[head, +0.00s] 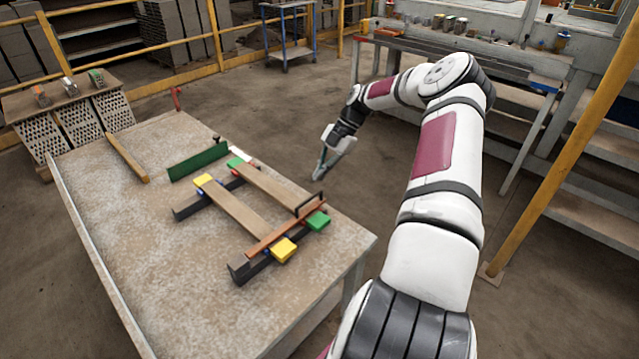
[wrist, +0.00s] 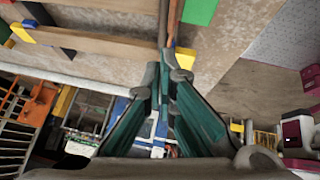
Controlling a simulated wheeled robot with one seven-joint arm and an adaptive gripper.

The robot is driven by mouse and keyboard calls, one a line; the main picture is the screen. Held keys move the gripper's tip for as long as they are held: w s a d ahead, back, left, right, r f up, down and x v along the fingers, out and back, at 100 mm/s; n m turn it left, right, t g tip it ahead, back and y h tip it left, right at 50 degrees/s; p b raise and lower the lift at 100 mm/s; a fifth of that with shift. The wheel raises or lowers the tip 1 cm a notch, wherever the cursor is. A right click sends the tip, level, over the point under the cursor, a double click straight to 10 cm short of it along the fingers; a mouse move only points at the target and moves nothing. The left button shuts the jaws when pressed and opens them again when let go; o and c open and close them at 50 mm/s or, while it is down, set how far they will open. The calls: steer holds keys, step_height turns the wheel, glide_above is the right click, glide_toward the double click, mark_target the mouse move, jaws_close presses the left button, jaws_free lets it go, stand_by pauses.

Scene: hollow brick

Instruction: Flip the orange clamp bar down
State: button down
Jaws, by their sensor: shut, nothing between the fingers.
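The orange clamp bar (head: 285,230) lies slantwise across the near ends of two wooden slats on the workbench, with a dark handle (head: 311,203) at its right end. My gripper (head: 319,176) is beyond the bench's right edge, apart from the bar in the head view. Its green fingers are together and empty in the wrist view (wrist: 168,72). A narrow orange strip (wrist: 184,58) shows just past the fingertips there; the fingers hide part of it, and I cannot tell whether they touch it.
Yellow (head: 284,250) and green (head: 318,220) blocks sit by the slat ends, on dark rails (head: 245,271). A green plate (head: 198,160) stands behind the slats. A loose wooden strip (head: 127,157) lies at left. The bench's near surface (head: 165,270) is clear.

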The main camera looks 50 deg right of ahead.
steer(key=d+v, duration=0.1)
steer(key=v, duration=0.5)
steer(key=shift+s+d+f+b, duration=0.15)
steer(key=shift+d+b, duration=0.1)
steer(key=shift+b, duration=0.1)
steer(key=w+a+r+m+g+h+p, duration=0.1)
steer(key=a+r+m+g+h+p, duration=0.3)
steer(key=a+r, duration=1.45)
steer(key=s+a+r+m+t+h+b, duration=0.15)
steer(key=s+a+r+m+h, duration=0.4)
steer(key=a, duration=0.75)
steer(key=s+a+r+m+t+y+p, duration=0.1)
steer(key=s+a+m, duration=0.3)
steer(key=s, duration=0.7)
steer(key=s+a+r+m+t+y+p, duration=0.1)
steer(key=s+a+r+m+t, duration=0.2)
steer(key=s, duration=0.8)
steer(key=a+m+t, duration=0.1)
steer(key=a+m, duration=0.1)
steer(key=shift+a+m+y, duration=0.15)
steer(key=shift+m+y, duration=0.2)
